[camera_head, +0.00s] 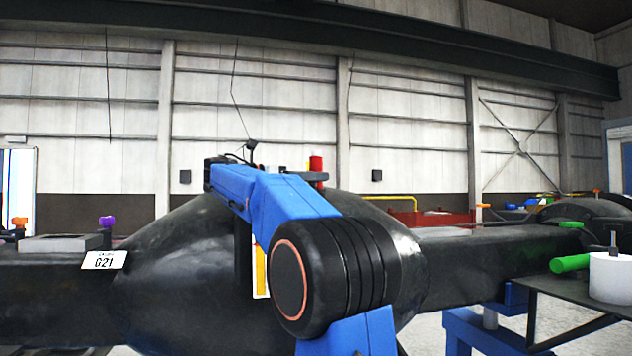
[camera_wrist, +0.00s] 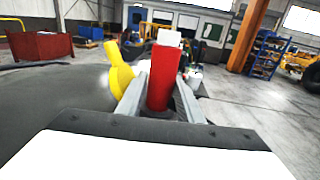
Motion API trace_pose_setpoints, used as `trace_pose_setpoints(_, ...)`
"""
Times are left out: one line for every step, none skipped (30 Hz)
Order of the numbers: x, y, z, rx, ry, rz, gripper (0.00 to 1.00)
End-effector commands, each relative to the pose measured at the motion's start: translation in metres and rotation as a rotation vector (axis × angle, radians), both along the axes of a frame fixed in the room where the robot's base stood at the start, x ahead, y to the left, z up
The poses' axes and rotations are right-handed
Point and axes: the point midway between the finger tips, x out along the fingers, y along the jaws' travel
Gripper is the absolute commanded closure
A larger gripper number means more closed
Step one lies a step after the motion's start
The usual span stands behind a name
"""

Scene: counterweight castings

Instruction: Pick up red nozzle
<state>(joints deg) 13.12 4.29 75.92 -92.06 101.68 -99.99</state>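The red nozzle (camera_wrist: 163,80) is a red cylinder with a white end, and in the wrist view it stands slightly tilted between the two fingers of my gripper (camera_wrist: 163,95). The fingers lie close along both its sides; whether both touch it I cannot tell. A yellow nozzle-like piece (camera_wrist: 120,72) stands just left of the left finger in the wrist view.
A large dark casting (camera_head: 180,265) with a G21 tag (camera_head: 104,260) lies across the head view. A purple knob (camera_head: 107,222) is on its left. A green cylinder (camera_head: 570,263) and a white roll (camera_head: 611,277) are at right. Open floor (camera_wrist: 265,115) shows at right in the wrist view.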

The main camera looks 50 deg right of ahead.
Motion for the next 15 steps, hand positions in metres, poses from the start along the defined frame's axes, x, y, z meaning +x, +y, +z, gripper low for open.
trace_pose_setpoints(-0.003, -0.005, 0.000, 0.000, 0.000, -0.002, 0.67)
trace_pose_setpoints(-0.005, -0.008, 0.000, 0.000, 0.000, -0.002, 0.67)
trace_pose_setpoints(-0.008, -0.013, 0.000, 0.000, 0.001, -0.002, 0.67)
trace_pose_setpoints(-0.010, -0.017, -0.001, 0.000, 0.001, -0.003, 0.67)
trace_pose_setpoints(-0.012, -0.021, -0.001, 0.000, 0.001, -0.003, 0.67)
trace_pose_setpoints(-0.014, -0.026, -0.001, 0.000, 0.001, -0.002, 0.67)
trace_pose_setpoints(-0.015, -0.029, -0.001, 0.000, 0.001, -0.002, 0.67)
trace_pose_setpoints(-0.017, -0.032, -0.001, 0.000, 0.001, -0.002, 0.67)
trace_pose_setpoints(-0.018, -0.036, -0.001, 0.000, 0.001, -0.002, 0.67)
trace_pose_setpoints(-0.019, -0.037, -0.001, 0.000, 0.001, -0.002, 0.67)
trace_pose_setpoints(-0.019, -0.038, -0.001, 0.000, 0.001, -0.001, 0.67)
trace_pose_setpoints(-0.020, -0.039, -0.001, 0.000, 0.001, 0.000, 0.67)
trace_pose_setpoints(-0.020, -0.040, -0.001, 0.000, 0.001, 0.000, 0.67)
trace_pose_setpoints(-0.020, -0.040, -0.001, 0.000, 0.000, 0.001, 0.67)
trace_pose_setpoints(-0.019, -0.039, -0.001, 0.000, 0.000, 0.001, 0.67)
